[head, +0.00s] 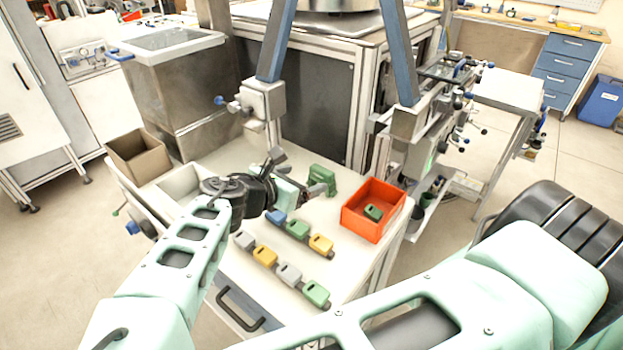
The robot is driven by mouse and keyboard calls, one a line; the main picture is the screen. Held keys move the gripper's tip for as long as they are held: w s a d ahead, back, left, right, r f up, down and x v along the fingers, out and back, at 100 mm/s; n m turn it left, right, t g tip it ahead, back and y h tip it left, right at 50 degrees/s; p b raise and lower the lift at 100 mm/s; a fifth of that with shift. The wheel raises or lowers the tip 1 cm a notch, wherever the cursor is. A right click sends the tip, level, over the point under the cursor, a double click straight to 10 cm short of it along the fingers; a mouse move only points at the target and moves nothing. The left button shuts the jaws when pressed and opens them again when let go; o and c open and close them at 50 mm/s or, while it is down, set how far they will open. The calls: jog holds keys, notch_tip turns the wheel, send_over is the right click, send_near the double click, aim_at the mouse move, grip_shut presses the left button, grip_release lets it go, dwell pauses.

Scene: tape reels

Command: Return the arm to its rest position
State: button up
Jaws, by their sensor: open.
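My arm reaches in from the bottom left over the white worktable (345,262). My gripper (299,176) is open at its end, above the back middle of the table, with its dark fingers pointing to the right. I see nothing held between them. A green block-like object (323,178) stands just beyond the fingers; I cannot tell whether they touch it. An orange bin (362,226) stands to the right of my gripper, with a green piece (373,212) inside.
Two rows of small pieces lie in front of my gripper, including a blue one (275,217), a yellow one (320,243) and a grey one (289,273). A brown open box (140,158) stands at the left. Blue-grey machine posts (277,40) rise behind the table.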

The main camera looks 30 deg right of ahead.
jog(key=shift+s+a+r, duration=0.2)
jog(key=shift+a, duration=0.25)
jog(key=shift+r, duration=0.1)
